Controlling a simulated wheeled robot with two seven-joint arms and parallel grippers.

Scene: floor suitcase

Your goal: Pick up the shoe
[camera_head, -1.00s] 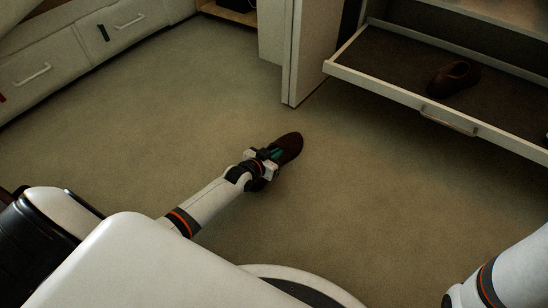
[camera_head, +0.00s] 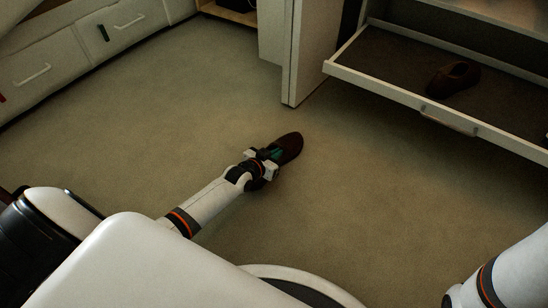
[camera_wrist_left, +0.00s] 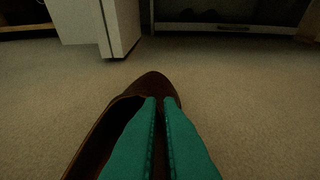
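A dark brown shoe (camera_head: 291,146) is on or just above the floor in the middle of the head view, its toe pointing away to the upper right. In the left wrist view the shoe (camera_wrist_left: 118,112) fills the lower middle, its opening on the left. My left gripper (camera_head: 273,155) is at the shoe from above. Its green fingers (camera_wrist_left: 160,102) are close together, one on each side of the shoe's right side wall, and look closed on it. The fingers hide part of the shoe. My right forearm shows at the lower right; its gripper is out of view.
An open pull-out shelf (camera_head: 382,85) at the upper right holds another brown shoe (camera_head: 453,78). A white cabinet panel (camera_head: 291,60) stands left of it. White drawers (camera_head: 70,55) line the upper left. The floor (camera_head: 190,110) around the shoe is clear.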

